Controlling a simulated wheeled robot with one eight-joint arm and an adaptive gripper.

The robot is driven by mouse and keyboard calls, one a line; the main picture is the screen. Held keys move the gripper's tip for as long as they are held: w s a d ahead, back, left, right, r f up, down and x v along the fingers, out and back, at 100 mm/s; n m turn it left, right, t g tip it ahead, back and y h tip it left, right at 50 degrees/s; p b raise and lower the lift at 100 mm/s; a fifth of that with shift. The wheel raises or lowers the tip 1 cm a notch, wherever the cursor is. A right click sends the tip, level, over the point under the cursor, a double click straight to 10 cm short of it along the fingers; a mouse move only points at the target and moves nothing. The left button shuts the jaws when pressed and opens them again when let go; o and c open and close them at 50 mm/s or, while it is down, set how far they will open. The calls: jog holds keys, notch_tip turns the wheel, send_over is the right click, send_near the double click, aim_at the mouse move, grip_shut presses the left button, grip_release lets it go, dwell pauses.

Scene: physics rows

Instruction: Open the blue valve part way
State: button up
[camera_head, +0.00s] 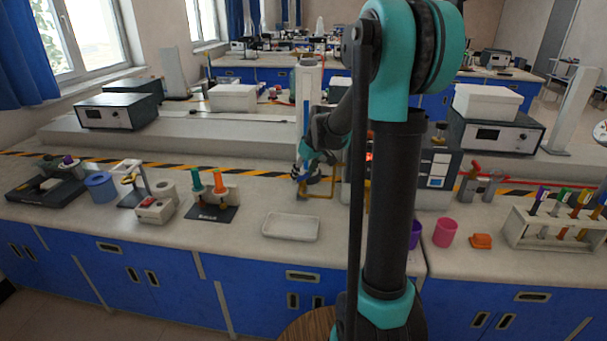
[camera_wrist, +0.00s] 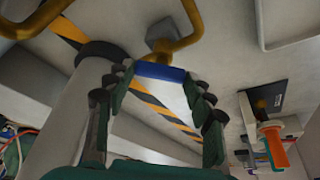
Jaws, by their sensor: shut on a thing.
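The blue valve handle (camera_wrist: 160,71) shows in the wrist view as a short flat blue bar, next to a yellow pipe (camera_wrist: 186,30). My gripper (camera_wrist: 160,78) has its two fingers at the bar's two ends and is shut on it. In the head view my gripper (camera_head: 312,168) is at the yellow pipe (camera_head: 322,196), in front of a pale upright column. The handle is hard to make out there, and its exact turn angle cannot be told.
A white tray (camera_head: 290,227) lies in front of the pipe. A stand with green and orange handles (camera_head: 207,194) is to the left. Bench space near the tray is clear.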

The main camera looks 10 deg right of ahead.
jog(key=o, duration=1.2)
jog(key=shift+c, duration=0.2)
jog(key=v, duration=1.2)
